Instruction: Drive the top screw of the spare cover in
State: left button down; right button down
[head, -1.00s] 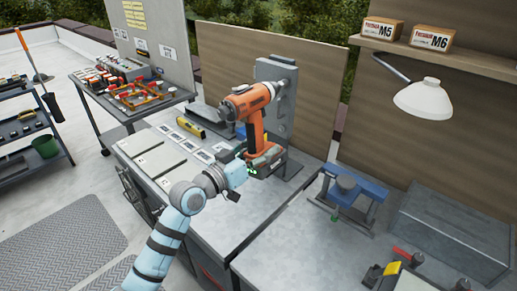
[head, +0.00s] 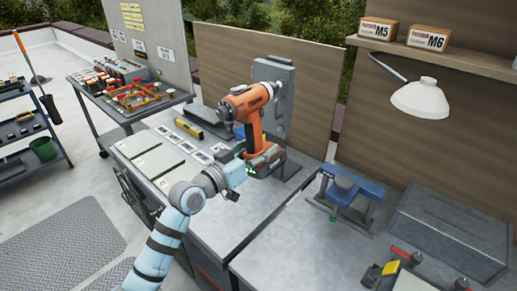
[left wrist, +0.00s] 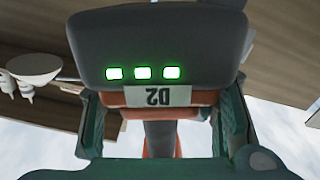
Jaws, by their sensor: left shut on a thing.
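The orange and grey drill (head: 248,108) is upright in my left gripper (head: 256,163), which is shut on it low at its handle, near the battery. Its nose points right, at the upper part of the grey upright plate (head: 283,120), which looks like the spare cover on its stand. The drill hides part of the plate. The top screw and the bit's tip are too small to make out. In the left wrist view, the drill's base (left wrist: 160,45) shows three green lights and a D2 label, with green fingers on both sides. My right gripper is not in view.
A yellow level (head: 188,128) and several white cards lie left of the drill on the bench (head: 225,222). A blue clamp-like fixture (head: 350,190) and a grey metal box (head: 450,228) stand to the right. A white lamp (head: 420,97) hangs over the bench.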

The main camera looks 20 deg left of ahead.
aim_at(248, 156)
pick_arm(q)
jog(key=shift+s+r, duration=0.1)
jog(key=shift+s+a+p, duration=0.3)
jog(key=shift+s+p, duration=0.15)
jog(key=shift+s, duration=0.1)
jog(key=shift+p+v, duration=1.05)
jog(key=shift+v, duration=1.65)
